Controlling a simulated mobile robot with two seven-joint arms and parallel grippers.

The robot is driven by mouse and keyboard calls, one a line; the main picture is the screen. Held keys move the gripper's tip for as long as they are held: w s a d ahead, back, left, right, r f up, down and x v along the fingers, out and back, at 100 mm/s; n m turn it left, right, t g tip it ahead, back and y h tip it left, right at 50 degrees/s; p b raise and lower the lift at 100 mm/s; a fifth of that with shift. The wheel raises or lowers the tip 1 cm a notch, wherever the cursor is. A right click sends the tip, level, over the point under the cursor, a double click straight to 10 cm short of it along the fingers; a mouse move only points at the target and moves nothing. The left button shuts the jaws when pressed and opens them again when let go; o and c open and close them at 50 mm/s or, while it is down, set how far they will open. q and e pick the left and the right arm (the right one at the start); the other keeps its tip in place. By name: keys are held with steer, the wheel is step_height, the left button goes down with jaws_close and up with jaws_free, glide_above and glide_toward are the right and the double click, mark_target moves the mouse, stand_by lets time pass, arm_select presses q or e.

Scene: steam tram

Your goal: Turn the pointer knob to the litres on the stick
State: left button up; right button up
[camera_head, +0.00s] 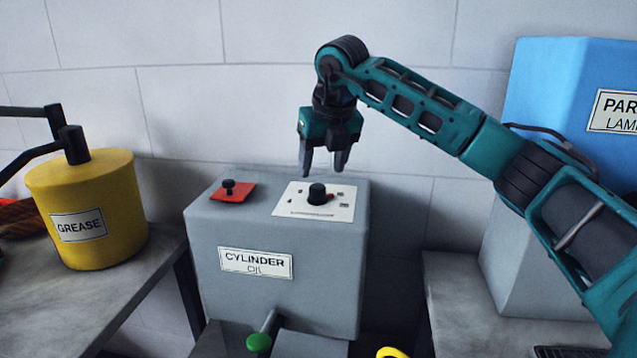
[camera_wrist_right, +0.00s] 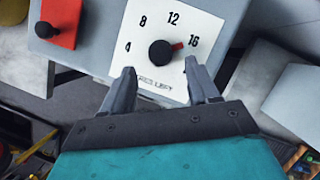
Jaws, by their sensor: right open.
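The black pointer knob (camera_head: 317,193) sits on a white dial plate (camera_head: 340,209) on top of the grey cylinder oil box (camera_head: 250,285). In the right wrist view the knob (camera_wrist_right: 162,53) has a red pointer (camera_wrist_right: 179,46) aimed near the 16. The plate also shows 4, 8 and 12. My right gripper (camera_head: 323,172) is open and empty, above the knob and apart from it. In the wrist view its fingers (camera_wrist_right: 162,90) straddle the lower part of the plate. No stick is seen clearly. My left gripper is not in view.
A red plate with a small black knob (camera_head: 228,186) is left of the dial. A yellow grease can (camera_head: 90,205) stands on the left bench. A green-knobbed lever (camera_head: 260,341) is in front of the box. A blue lamp box (camera_head: 560,90) stands at right.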

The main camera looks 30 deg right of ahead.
mark_target(317, 186)
steer(key=x, duration=0.5)
steer(key=shift+w+f, duration=0.1)
steer(key=shift+f, duration=0.15)
steer(key=shift+c, duration=0.4)
steer(key=c, duration=0.9)
steer(key=shift+c, duration=0.2)
